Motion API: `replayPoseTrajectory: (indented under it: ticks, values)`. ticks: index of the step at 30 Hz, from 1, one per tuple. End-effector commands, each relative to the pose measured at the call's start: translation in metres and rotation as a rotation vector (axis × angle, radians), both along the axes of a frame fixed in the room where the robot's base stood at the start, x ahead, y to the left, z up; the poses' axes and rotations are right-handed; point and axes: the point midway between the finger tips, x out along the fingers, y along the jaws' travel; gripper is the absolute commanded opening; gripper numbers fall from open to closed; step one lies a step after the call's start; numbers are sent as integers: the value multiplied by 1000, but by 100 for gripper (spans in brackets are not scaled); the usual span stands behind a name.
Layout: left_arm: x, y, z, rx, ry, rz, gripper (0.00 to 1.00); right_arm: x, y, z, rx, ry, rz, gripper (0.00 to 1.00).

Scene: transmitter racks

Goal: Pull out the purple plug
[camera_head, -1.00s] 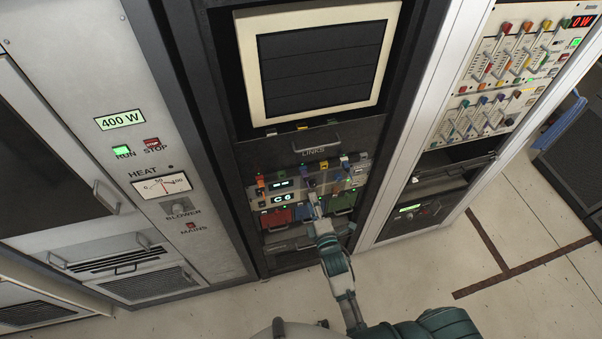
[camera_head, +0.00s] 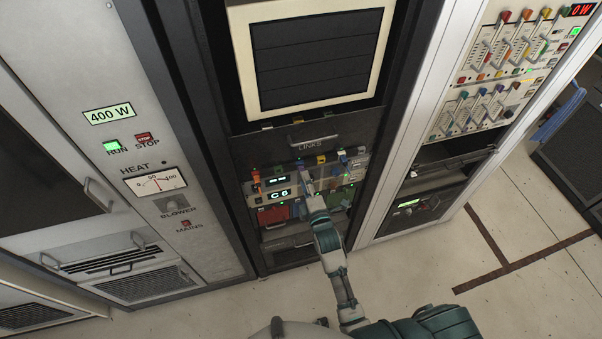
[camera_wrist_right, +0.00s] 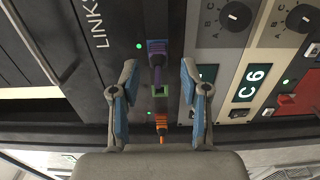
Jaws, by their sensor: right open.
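The purple plug (camera_wrist_right: 157,58) stands on the dark links panel (camera_wrist_right: 95,75) in the right wrist view. It has a bluish-purple upper block and a darker purple stem. My right gripper (camera_wrist_right: 158,72) is open, with one blue-padded finger on each side of the plug and visible gaps to it. I cannot tell how deep the fingertips reach. In the head view my right gripper (camera_head: 306,178) is in front of the links panel and covers part of it; I cannot make out the plug clearly there. My left gripper is not in view.
An orange plug (camera_wrist_right: 161,125) and a small green piece (camera_wrist_right: 160,91) lie in line below the purple plug. A C6 display with knobs (camera_wrist_right: 252,82) is to the right. A panel handle (camera_head: 314,138) sits above the links. Transmitter racks stand on both sides.

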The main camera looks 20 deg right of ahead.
Motion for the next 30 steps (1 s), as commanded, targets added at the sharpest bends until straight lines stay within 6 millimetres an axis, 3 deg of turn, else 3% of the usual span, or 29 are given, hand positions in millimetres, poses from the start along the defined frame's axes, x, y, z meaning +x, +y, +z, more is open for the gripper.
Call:
replayPoseTrajectory:
  ticks: [9,30]
  values:
    - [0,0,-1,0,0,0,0,32,1,1,-1,1,-1,46]
    - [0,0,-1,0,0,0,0,36,1,1,0,2,-1,46]
